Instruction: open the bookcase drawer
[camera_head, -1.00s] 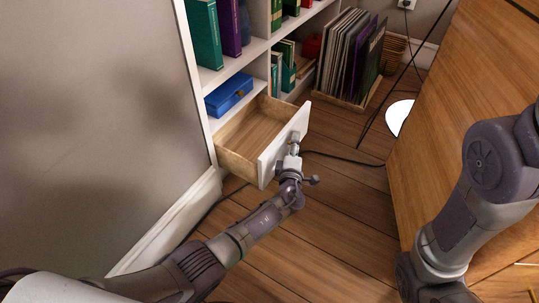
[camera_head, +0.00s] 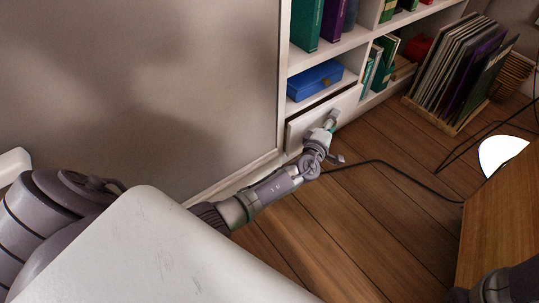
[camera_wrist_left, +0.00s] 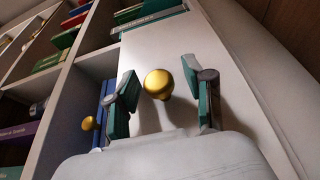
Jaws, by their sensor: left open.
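The white bookcase drawer (camera_head: 300,127) is low in the bookcase, below the shelf with a blue box. Its front stands about flush with the case, shut or nearly so, with a dark line along its top edge. My left gripper (camera_head: 331,118) is at the right part of the drawer front. In the left wrist view the drawer front is a pale panel (camera_wrist_left: 150,48) with a round gold knob (camera_wrist_left: 158,84). The open fingers of my left gripper (camera_wrist_left: 160,95) stand on either side of the knob, apart from it. My right gripper is out of view.
The blue box (camera_head: 315,80) and books (camera_head: 307,22) fill the bookcase (camera_head: 350,43). A rack of records (camera_head: 462,70) stands to its right. A black cable (camera_head: 405,175) crosses the floor. A wooden furniture panel (camera_head: 500,215) is at right. The floor before the drawer is mostly clear.

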